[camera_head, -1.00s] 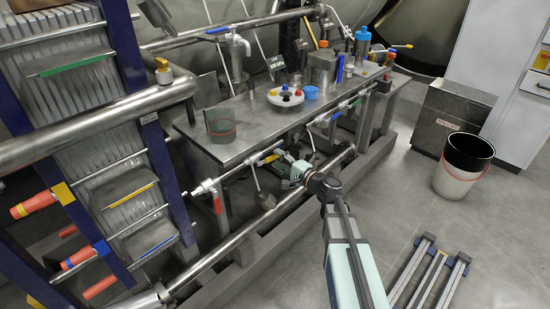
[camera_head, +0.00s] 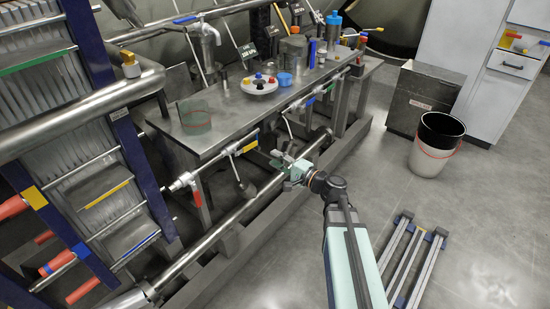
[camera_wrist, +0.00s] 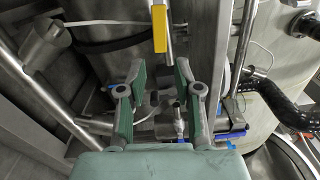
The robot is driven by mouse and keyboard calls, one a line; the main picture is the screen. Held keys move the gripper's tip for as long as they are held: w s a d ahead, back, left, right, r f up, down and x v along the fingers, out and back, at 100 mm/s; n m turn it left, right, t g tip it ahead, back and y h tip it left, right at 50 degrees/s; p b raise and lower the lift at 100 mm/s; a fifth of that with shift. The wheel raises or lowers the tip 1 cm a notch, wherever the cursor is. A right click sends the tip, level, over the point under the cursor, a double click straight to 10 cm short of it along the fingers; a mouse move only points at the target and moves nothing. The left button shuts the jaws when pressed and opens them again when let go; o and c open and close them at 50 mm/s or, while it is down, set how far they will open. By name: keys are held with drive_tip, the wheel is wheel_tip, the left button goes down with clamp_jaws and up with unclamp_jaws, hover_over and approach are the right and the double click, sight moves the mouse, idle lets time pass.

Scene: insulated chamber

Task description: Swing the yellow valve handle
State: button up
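The yellow valve handle (camera_head: 250,146) is on the thin pipe below the front edge of the steel bench, left of my gripper. In the wrist view a yellow handle (camera_wrist: 159,28) hangs upright at top centre, beyond the fingertips and apart from them. My gripper (camera_head: 284,165) is in front of the bench, above the large lower pipe. In the wrist view my gripper (camera_wrist: 160,70) has its two green fingers spread with a gap between them. It is open and nothing is held.
The steel bench (camera_head: 235,122) carries a white plate (camera_head: 259,87) and a green mesh cup (camera_head: 195,119). A large pipe (camera_head: 225,223) runs along the front. A bin (camera_head: 436,150) stands on clear floor at right.

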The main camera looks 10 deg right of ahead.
sight(246, 149)
drive_tip(key=r+p, duration=0.1)
drive_tip(key=r, duration=0.2)
drive_tip(key=w+a+r+n+p, duration=0.1)
drive_tip(key=r+p, duration=0.1)
drive_tip(key=w+a+r+n+g+y+p, duration=0.1)
drive_tip(key=r, duration=0.2)
drive_tip(key=shift+w+a+r, duration=0.1)
drive_tip(key=shift+r, duration=0.25)
clamp_jaws()
wheel_tip(246, 149, up, 6)
drive_tip(key=w+a+f+n+g+h+p, duration=0.1)
drive_tip(key=w+a+n+g+p, duration=0.15)
drive_tip(key=n+p, duration=0.35)
drive_tip(key=d+f+n+g+h, duration=0.3)
drive_tip(key=d+n+g+h, duration=0.15)
drive_tip(key=n, duration=0.65)
drive_tip(key=x, duration=0.9)
drive_tip(key=shift+a+f, duration=0.25)
drive_tip(key=shift+a, duration=0.35)
